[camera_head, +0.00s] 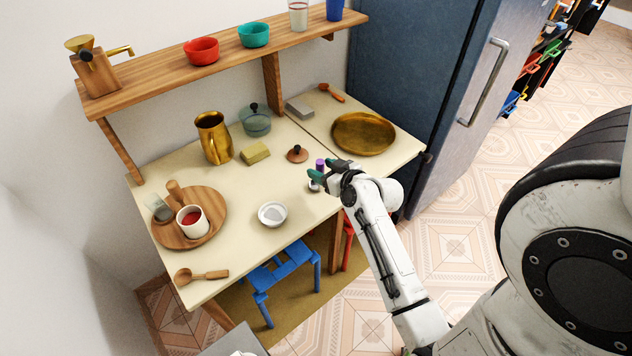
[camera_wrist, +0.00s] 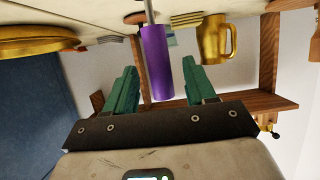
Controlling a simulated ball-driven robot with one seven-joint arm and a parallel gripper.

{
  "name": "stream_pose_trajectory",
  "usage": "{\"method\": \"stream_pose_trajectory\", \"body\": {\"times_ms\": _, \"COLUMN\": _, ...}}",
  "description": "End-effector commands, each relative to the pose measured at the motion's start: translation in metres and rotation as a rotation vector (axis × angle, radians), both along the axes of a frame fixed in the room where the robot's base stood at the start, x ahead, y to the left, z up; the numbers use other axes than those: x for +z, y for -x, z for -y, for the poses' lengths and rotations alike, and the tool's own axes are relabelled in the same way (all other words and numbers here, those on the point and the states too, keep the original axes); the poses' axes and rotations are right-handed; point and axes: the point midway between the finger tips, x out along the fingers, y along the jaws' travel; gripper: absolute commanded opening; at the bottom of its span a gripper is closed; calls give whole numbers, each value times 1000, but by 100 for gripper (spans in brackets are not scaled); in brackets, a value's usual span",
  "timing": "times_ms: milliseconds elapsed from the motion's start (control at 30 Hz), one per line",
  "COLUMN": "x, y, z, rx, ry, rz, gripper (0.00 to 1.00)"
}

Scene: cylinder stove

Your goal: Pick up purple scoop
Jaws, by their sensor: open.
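The purple scoop (camera_wrist: 157,62) shows in the wrist view as a purple handle with a thin grey shaft running to the top edge. In the head view its purple end (camera_head: 320,164) shows just beyond my gripper, with the rest partly hidden by it. My gripper (camera_head: 325,172) is open, with green fingers. In the wrist view the handle lies between the two fingers (camera_wrist: 160,85), apart from both, nearer the right one. The scoop's head is out of the wrist view.
The cream table (camera_head: 250,200) holds a white bowl (camera_head: 272,214), a brown lid (camera_head: 297,154), a yellow sponge (camera_head: 255,152), a gold pitcher (camera_head: 214,137), a gold plate (camera_head: 363,134) and a wooden tray (camera_head: 215,207). A blue fridge (camera_head: 415,90) stands right. A shelf (camera_head: 160,70) hangs behind.

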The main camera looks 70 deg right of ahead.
Motion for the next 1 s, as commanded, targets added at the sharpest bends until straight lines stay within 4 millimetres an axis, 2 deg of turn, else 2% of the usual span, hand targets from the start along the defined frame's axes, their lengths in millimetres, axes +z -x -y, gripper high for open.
{"method": "stream_pose_trajectory", "body": {"times_ms": 200, "x": -10, "y": -23, "z": 14, "rx": -1, "ry": 1, "rz": 1, "gripper": 55}}
{"method": "stream_pose_trajectory", "body": {"times_ms": 533, "x": -13, "y": -27, "z": 16, "rx": 0, "ry": 0, "rz": 0, "gripper": 55}}
{"method": "stream_pose_trajectory", "body": {"times_ms": 1000, "x": -13, "y": -27, "z": 16, "rx": 0, "ry": 0, "rz": 0, "gripper": 10}}
